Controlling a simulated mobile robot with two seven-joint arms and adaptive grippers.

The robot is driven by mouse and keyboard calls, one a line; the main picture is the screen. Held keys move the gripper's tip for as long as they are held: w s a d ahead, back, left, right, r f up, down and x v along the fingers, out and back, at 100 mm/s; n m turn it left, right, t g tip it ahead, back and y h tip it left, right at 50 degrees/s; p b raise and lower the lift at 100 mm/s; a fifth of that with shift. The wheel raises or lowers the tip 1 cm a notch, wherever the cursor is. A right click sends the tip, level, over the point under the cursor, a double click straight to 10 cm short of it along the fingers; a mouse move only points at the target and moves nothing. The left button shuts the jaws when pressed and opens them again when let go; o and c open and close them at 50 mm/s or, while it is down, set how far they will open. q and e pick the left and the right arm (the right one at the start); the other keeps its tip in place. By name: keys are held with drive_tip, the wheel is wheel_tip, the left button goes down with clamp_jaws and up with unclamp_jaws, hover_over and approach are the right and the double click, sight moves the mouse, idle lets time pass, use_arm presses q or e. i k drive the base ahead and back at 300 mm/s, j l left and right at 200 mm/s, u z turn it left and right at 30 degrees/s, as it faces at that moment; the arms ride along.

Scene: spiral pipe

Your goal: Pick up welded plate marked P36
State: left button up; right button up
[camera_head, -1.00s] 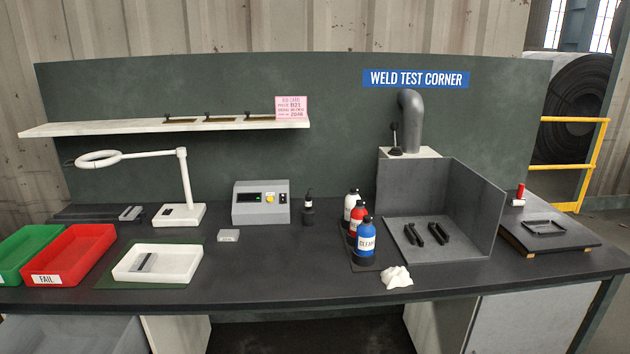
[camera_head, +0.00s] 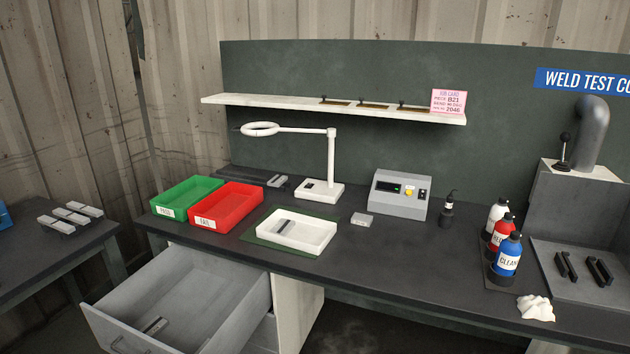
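No marking P36 is legible on any plate. Several light grey plates (camera_head: 71,216) lie on dark supports on a separate side table (camera_head: 30,270) at the left. A dark narrow strip (camera_head: 284,227) lies in the white tray (camera_head: 318,246) on the bench. A small grey piece (camera_head: 155,325) lies in the open drawer (camera_head: 205,296) below the bench. Another grey piece (camera_head: 277,181) sits at the back of the bench, behind the red bin. Neither of my grippers is in view.
The bench (camera_head: 400,262) carries a green bin (camera_head: 186,191), a red FAIL bin (camera_head: 226,203), a ring lamp (camera_head: 331,165), a control box (camera_head: 401,194) and bottles (camera_head: 507,255). A pink job card (camera_head: 449,102) reading B21 stands on the shelf (camera_head: 240,100). The open drawer juts out in front.

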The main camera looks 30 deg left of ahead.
sight(159, 324)
drive_tip(key=u, duration=1.95)
drive_tip(key=i+j+z, duration=0.1)
drive_tip(key=i, duration=0.3)
drive_tip(key=i+j, duration=0.2)
drive_tip(key=i, duration=0.2)
drive_tip(key=z, duration=0.05)
